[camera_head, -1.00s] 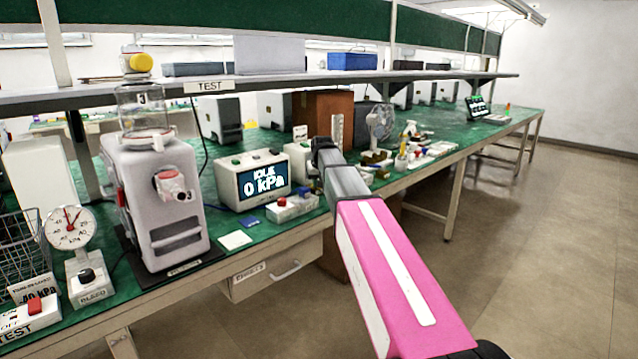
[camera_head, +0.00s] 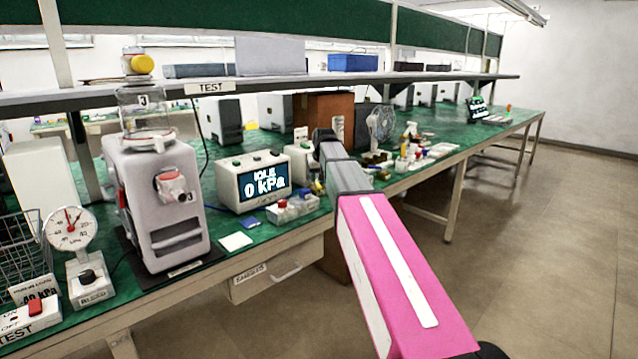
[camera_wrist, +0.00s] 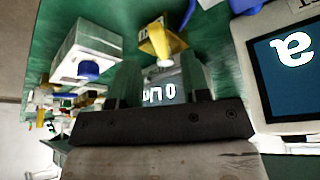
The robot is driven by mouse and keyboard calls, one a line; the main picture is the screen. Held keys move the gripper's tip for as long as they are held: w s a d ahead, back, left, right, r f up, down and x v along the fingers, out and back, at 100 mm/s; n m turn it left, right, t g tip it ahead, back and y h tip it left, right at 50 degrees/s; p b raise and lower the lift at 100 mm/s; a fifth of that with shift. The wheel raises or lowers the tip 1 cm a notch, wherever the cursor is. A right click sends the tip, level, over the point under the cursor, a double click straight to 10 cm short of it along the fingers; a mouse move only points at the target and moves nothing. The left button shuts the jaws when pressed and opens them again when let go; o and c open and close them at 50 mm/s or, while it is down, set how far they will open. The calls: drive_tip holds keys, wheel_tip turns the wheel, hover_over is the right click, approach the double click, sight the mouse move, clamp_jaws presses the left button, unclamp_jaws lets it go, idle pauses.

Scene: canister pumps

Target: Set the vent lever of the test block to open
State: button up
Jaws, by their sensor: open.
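A low pale block (camera_head: 292,210) with a red knob and blue and yellow parts sits on the green bench, in front of the grey display box (camera_head: 262,183). It looks like the test block, but its lettering is too small to read in the head view. In the wrist view a yellow lever-like part (camera_wrist: 156,42) lies just beyond my gripper (camera_wrist: 161,66). My gripper's two dark fingers are apart, with a pale panel with white lettering showing between them. I cannot tell whether they touch the yellow part. In the head view my arm hides the fingers.
The display box screen reads IDLE, 0 kPa; it stands close at the right in the wrist view (camera_wrist: 283,62). A white box with a blue knob (camera_wrist: 87,48) is at the left there. A large grey pump (camera_head: 155,205) and a gauge (camera_head: 72,230) stand at left. A shelf (camera_head: 300,83) runs above.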

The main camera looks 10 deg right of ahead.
drive_tip(key=v, duration=0.7)
